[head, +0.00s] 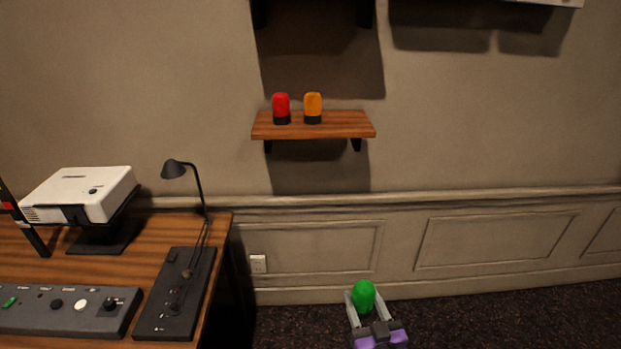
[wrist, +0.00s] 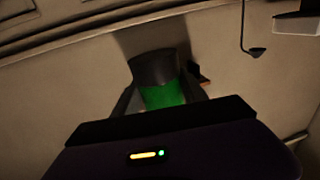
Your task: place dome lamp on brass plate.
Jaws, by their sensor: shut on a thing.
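The dome lamp (head: 363,291) with a bright green dome is held between the fingers of my gripper (head: 365,300), low in front of the wall at the bottom of the head view. In the wrist view the lamp's green body (wrist: 163,96) sits between the two dark fingers of my gripper (wrist: 161,92), with its black base (wrist: 153,68) at the far end. My gripper is shut on it, clear of the desk and shelf. I cannot make out a brass plate in either view.
A wooden shelf (head: 350,123) on the wall carries a red lamp (head: 281,103) and an orange lamp (head: 313,103); its right part is bare. The desk (head: 150,240) at left holds a projector (head: 85,190), a desk lamp (head: 173,170) and control panels (head: 65,312).

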